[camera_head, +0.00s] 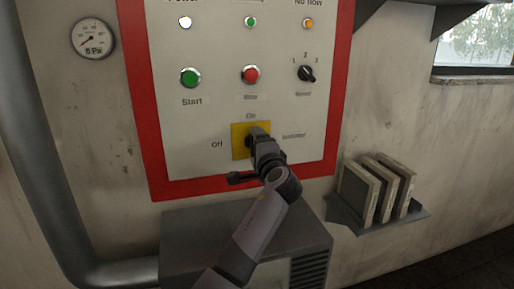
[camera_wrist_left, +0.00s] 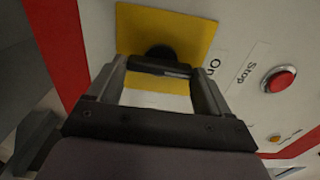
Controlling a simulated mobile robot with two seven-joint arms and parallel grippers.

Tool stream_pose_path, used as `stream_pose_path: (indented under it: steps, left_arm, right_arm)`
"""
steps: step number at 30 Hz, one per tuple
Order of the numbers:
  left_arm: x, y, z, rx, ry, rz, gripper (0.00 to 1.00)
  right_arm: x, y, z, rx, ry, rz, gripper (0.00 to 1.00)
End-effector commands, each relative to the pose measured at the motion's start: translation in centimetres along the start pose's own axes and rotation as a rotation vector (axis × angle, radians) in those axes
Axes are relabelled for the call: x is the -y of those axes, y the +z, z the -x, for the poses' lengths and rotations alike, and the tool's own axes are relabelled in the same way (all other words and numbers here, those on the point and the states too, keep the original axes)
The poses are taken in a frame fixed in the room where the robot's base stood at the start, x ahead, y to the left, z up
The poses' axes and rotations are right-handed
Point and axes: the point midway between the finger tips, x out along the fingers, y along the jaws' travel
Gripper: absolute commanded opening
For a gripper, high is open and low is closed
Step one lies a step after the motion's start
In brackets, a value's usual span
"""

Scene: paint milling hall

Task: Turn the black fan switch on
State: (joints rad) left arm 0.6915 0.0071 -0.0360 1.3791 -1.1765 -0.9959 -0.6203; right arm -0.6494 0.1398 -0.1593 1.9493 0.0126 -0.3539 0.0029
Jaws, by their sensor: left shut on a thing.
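A black rotary switch (camera_wrist_left: 158,53) sits on a yellow plate (camera_head: 237,141) low on the wall panel. "On" is printed above the plate, "Off" to its left, and a word that looks like "Isolator" to its right. My left gripper (camera_head: 259,134) is at the switch and largely hides it in the head view. In the left wrist view my left gripper (camera_wrist_left: 160,75) has its fingers at the two ends of a dark bar in front of the plate, shut on the switch handle. The bar lies roughly towards the "On" print. My right gripper is not in view.
The red-framed panel (camera_head: 340,90) also carries a green start button (camera_head: 190,77), a red stop button (camera_head: 250,74), a black speed knob (camera_head: 306,73) and several lamps. A grey box (camera_head: 185,225) stands below. A shelf with binders (camera_head: 380,190) is right, a pipe (camera_head: 40,150) left.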

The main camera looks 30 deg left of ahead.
Motion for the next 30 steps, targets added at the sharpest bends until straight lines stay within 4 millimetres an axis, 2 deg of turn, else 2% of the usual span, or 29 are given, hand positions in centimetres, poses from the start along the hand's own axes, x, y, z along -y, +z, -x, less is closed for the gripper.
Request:
stream_pose_path:
  steps: [8, 9, 10, 20, 30]
  left_arm:
    - [0.1, 0.0, 0.0, 0.000, -0.003, -0.006, 0.49]
    - [0.1, 0.0, 0.0, 0.000, -0.003, -0.006, 0.89]
    - [0.1, 0.0, 0.0, 0.000, -0.003, -0.006, 0.99]
    - [-0.1, 0.0, 0.5, 0.000, -0.001, -0.004, 1.00]
    - [-0.2, 0.0, 5.0, -0.002, -0.001, -0.003, 1.00]
  right_arm:
    - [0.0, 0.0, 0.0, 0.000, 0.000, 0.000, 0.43]
    - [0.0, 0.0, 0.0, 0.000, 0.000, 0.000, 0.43]
    - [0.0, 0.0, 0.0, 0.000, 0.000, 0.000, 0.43]
    - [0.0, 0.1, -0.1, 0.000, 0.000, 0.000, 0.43]
    - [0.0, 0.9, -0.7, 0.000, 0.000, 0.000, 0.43]
